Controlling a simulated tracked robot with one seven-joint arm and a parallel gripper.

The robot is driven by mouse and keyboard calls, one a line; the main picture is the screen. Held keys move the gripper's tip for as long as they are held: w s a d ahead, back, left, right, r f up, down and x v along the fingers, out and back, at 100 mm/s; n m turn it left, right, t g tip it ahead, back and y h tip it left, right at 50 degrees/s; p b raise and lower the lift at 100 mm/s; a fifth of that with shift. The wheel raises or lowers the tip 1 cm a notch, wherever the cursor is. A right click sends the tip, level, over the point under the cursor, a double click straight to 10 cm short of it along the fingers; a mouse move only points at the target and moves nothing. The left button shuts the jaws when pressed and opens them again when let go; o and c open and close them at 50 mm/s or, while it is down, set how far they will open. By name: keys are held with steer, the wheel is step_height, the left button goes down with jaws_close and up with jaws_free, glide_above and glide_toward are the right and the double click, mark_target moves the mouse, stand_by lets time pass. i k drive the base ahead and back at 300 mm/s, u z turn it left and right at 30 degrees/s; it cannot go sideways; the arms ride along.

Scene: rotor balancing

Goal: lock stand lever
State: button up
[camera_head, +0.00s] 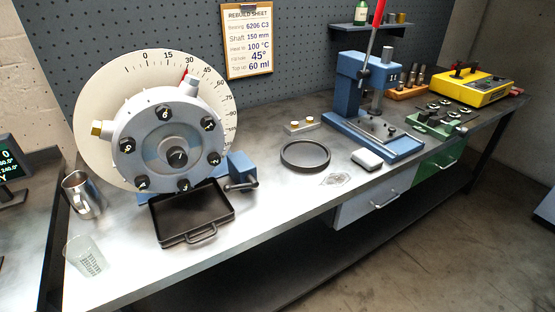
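A grey round rotor (152,146) with several dark numbered knobs on its face stands upright in front of a white angle dial (91,105). A blue block (241,165) sits at the lower right of the rotor, with a dark lever (241,186) at its front. The lever looks roughly level; I cannot tell whether it is locked. A red pointer mark (186,72) shows near the dial's upper right. My gripper is not in view.
A black tray (208,236) lies below the rotor. A metal jug (82,194) and a clear beaker (85,256) stand at left. A black ring (305,168), white box (367,159) and blue press (349,84) with a red handle (378,14) are to the right. The bench front between tray and ring is clear.

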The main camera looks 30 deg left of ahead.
mark_target(252, 183)
steer(key=u, duration=0.1)
steer(key=k, duration=1.55)
steer(key=u, duration=1.7)
steer(key=i, duration=1.35)
